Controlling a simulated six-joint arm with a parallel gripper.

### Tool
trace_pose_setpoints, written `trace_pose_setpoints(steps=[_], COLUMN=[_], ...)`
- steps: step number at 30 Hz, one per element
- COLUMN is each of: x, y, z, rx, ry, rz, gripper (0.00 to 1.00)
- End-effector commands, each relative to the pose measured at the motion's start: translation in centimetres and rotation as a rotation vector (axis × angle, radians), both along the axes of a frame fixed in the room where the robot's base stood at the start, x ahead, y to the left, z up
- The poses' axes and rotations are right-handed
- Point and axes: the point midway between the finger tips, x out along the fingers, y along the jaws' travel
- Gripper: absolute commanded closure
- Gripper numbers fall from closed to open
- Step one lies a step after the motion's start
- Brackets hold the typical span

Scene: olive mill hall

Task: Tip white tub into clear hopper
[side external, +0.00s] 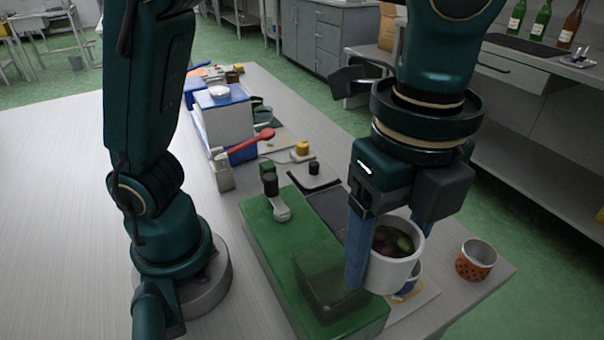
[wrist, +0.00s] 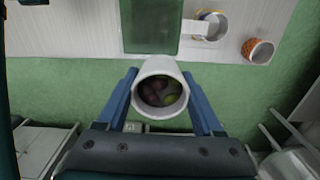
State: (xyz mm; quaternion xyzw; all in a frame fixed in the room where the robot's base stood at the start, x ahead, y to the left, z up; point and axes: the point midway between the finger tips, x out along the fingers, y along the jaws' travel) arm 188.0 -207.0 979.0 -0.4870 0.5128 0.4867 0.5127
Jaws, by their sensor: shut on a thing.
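My gripper (wrist: 160,97) is shut on the white tub (wrist: 171,68), with one blue finger on each side of it. In the side external view the white tub (side external: 391,272) is held up near the table's right edge, tilted slightly, with dark and green olives visible inside. The clear hopper (side external: 330,283) stands on the green machine (side external: 262,225), just left of the tub. The tub hides part of what is behind it. In the wrist view a green see-through panel (wrist: 152,28) shows beyond the tub; I cannot tell whether it is the hopper.
An orange patterned cup (side external: 476,260) stands at the table's right corner. A blue-and-white cup (wrist: 212,25) is partly hidden behind the tub. A white box with blue (side external: 222,115) and a red-handled tool (side external: 252,141) lie farther back. The table's left side is clear.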

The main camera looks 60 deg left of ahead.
Motion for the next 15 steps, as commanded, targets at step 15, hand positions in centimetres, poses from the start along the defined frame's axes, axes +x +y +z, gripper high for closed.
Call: trace_pose_setpoints(steps=[15], x=[-6.5], y=[-4.9], z=[0.0], rx=[0.000], ry=[0.000], rz=[-0.291], gripper=[0.93])
